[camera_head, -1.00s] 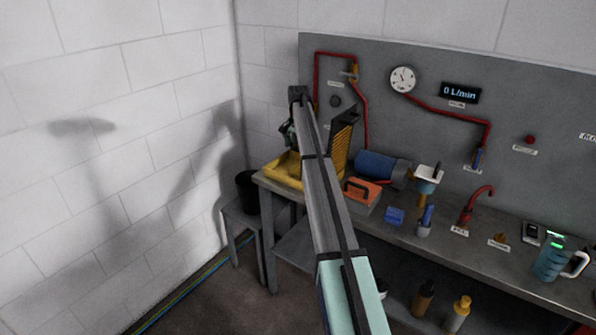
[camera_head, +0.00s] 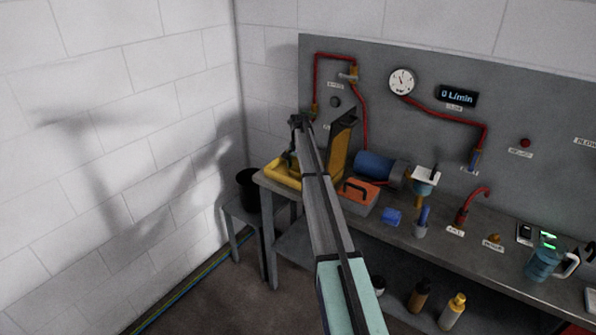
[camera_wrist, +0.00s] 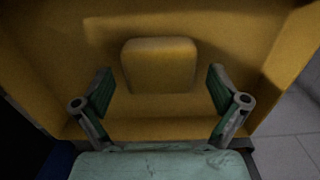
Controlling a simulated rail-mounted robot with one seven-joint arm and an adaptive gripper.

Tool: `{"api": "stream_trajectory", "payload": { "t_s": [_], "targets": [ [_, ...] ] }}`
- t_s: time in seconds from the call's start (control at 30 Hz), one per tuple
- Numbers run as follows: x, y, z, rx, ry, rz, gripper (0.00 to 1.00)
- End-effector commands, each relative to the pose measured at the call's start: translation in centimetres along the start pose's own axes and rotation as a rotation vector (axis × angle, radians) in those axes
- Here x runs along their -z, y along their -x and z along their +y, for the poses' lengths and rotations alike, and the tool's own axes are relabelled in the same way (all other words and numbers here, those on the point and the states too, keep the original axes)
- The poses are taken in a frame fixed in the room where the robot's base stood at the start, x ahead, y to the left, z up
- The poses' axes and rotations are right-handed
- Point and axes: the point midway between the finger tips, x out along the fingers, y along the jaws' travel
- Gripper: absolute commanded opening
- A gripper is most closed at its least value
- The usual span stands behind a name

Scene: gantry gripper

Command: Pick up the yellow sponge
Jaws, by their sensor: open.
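The yellow sponge (camera_wrist: 160,66) is a rounded block in the wrist view, inside a yellow tray (camera_wrist: 60,40). My gripper (camera_wrist: 160,85) is open, with its two green-padded fingers to the left and right of the sponge's near end. I see no contact between the fingers and the sponge. In the head view the yellow tray (camera_head: 277,169) stands at the left end of the bench, and my arm hides much of it. The sponge cannot be made out there.
Red pipes (camera_head: 440,110) run over the grey back panel. A black bucket (camera_head: 249,190) stands on a stool at the left.

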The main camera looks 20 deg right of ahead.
Motion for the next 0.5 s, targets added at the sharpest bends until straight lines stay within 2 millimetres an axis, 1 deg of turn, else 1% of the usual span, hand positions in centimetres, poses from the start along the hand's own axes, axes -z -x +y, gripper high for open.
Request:
{"api": "stream_trajectory", "payload": {
  "t_s": [0.17,0.2,0.27,0.3,0.37,0.5],
  "targets": [
    [0.00,-0.13,0.00,0.000,0.000,0.000,0.97],
    [0.00,-0.12,0.00,0.000,0.000,0.000,0.93],
    [0.00,-0.11,0.00,0.000,0.000,0.000,0.72],
    [0.01,-0.11,0.00,0.000,0.000,0.000,0.58],
    [0.01,-0.10,0.00,0.000,0.000,0.000,0.38],
    [0.00,-0.12,0.01,0.000,0.000,0.000,0.38]
  ]
}}
